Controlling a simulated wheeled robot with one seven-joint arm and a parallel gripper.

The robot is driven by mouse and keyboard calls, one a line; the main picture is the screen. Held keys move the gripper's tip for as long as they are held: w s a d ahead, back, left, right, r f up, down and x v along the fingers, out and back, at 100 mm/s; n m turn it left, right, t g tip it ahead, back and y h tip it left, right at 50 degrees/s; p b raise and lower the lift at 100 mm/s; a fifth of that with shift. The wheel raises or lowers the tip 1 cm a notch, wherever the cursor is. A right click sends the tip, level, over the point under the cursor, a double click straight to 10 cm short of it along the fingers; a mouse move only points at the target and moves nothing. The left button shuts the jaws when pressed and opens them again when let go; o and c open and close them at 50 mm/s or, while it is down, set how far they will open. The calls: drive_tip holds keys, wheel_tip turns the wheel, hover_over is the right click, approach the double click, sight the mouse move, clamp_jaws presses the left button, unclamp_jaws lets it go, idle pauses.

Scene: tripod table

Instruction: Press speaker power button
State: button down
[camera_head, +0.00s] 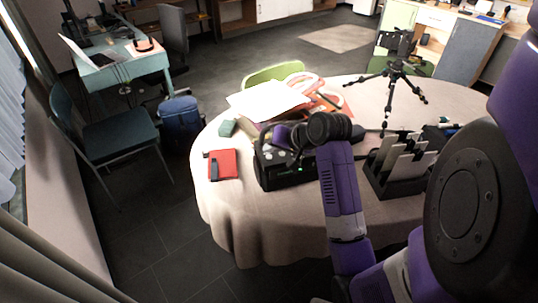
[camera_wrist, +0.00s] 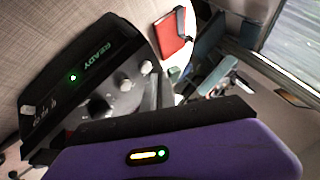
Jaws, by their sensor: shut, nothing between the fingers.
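The speaker (camera_head: 285,174) is a black box with pale knobs on the round table (camera_head: 230,225). In the wrist view the speaker (camera_wrist: 85,78) shows large and tilted, with a green READY label, a lit green light and several knobs on its panel. My gripper (camera_head: 296,140) is shut and empty, right over the speaker's top. Its purple casing fills the bottom of the wrist view. The fingertips are hard to make out there, so I cannot tell whether they touch a knob or button.
A red notebook (camera_head: 223,165) lies left of the speaker. Papers (camera_head: 266,100) lie behind it. A dark rack (camera_head: 400,170) holding pale flat items stands close on the right. A black tripod (camera_head: 394,85) stands at the back right.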

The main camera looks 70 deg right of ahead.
sight(271, 157)
wheel_tip(271, 157, up, 5)
drive_tip(key=p, duration=0.5)
idle(1.0)
